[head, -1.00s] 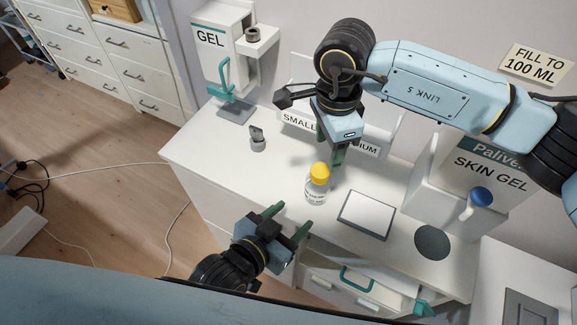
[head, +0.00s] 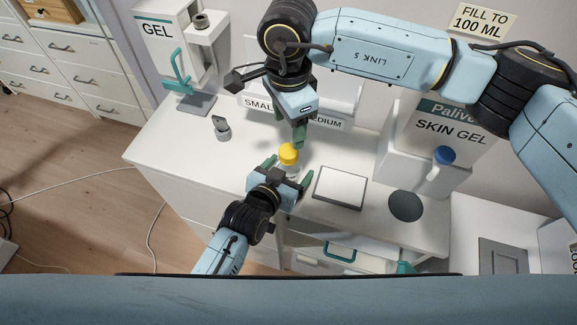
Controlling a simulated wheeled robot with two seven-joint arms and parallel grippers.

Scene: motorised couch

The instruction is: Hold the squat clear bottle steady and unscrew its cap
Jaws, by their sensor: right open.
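The clear bottle with a yellow cap (head: 288,154) stands upright on the white counter; its body (head: 291,169) is partly hidden by my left gripper. My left gripper (head: 286,172) comes in low from the front. Its two green fingers are spread apart, one toward each side of the bottle; I cannot tell whether either touches it. My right gripper (head: 300,136) hangs fingers-down just above and behind the cap in the picture. It is open and empty, with one finger mostly hiding the other.
A white square pad (head: 340,187) and a dark grey disc (head: 405,206) lie to the right. A small grey object (head: 221,128) and a GEL dispenser (head: 177,60) stand left. Behind are a label strip (head: 325,119) and a SKIN GEL dispenser (head: 430,140). A drawer (head: 318,255) is below.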

